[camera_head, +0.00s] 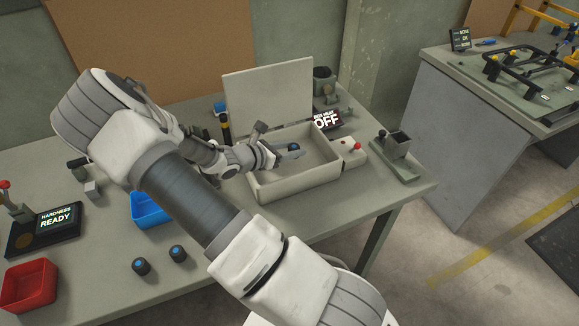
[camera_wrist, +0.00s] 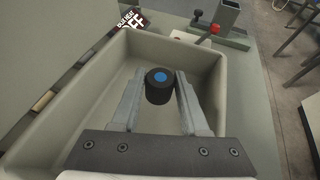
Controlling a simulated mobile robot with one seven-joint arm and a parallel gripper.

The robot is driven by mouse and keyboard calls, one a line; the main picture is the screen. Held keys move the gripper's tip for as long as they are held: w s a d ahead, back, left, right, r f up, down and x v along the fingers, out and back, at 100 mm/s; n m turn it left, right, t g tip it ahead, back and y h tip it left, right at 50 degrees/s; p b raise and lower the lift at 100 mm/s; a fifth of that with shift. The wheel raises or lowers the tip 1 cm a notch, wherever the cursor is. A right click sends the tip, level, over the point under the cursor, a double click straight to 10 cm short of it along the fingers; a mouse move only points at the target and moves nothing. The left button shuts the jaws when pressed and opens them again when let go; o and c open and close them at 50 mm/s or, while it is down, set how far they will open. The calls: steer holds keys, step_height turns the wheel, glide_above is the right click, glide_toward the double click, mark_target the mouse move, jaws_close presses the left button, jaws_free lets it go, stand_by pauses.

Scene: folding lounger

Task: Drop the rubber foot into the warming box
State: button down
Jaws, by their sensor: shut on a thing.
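The warming box (camera_head: 268,187) is a pale open box on the bench with its lid (camera_head: 268,98) raised at the back. Its display (camera_head: 326,120) reads "BOX HEAT OFF". My gripper (camera_head: 297,152) is over the inside of the box. In the wrist view my gripper (camera_wrist: 160,90) is shut on a rubber foot (camera_wrist: 158,90), a short black cylinder with a blue top. The box walls (camera_wrist: 215,95) surround the fingers in the wrist view. The gap between foot and box floor is unclear.
Two more black feet with blue tops (camera_head: 141,266) (camera_head: 177,253) stand at the bench front. A blue bin (camera_head: 150,210), a red bin (camera_head: 29,286) and a hardness tester display (camera_head: 57,217) reading "READY" are at left. A green-grey fixture (camera_head: 396,155) stands right of the box.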

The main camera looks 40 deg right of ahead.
steer(key=shift+c, duration=1.7)
jaws_free()
steer(key=shift+a, duration=0.1)
steer(key=w+v, duration=0.1)
steer(key=v, duration=1.6)
steer(key=shift+s, duration=0.5)
steer(key=shift+a+r, duration=0.1)
steer(key=shift+a, duration=0.05)
steer(key=s+a+r+m+t+y, duration=0.2)
steer(key=s+a+r+m+y, duration=0.3)
steer(key=s+r+m, duration=0.4)
steer(key=s+a+r+m+t+y, duration=0.2)
steer(key=s+a+r+m+y, duration=0.3)
steer(key=s+r+m+y, duration=0.3)
step_height(320, 180, up, 3)
steer(key=shift+s+f+m+t, duration=0.2)
steer(key=shift+s+m+t, duration=0.2)
steer(key=shift+s+m, duration=0.4)
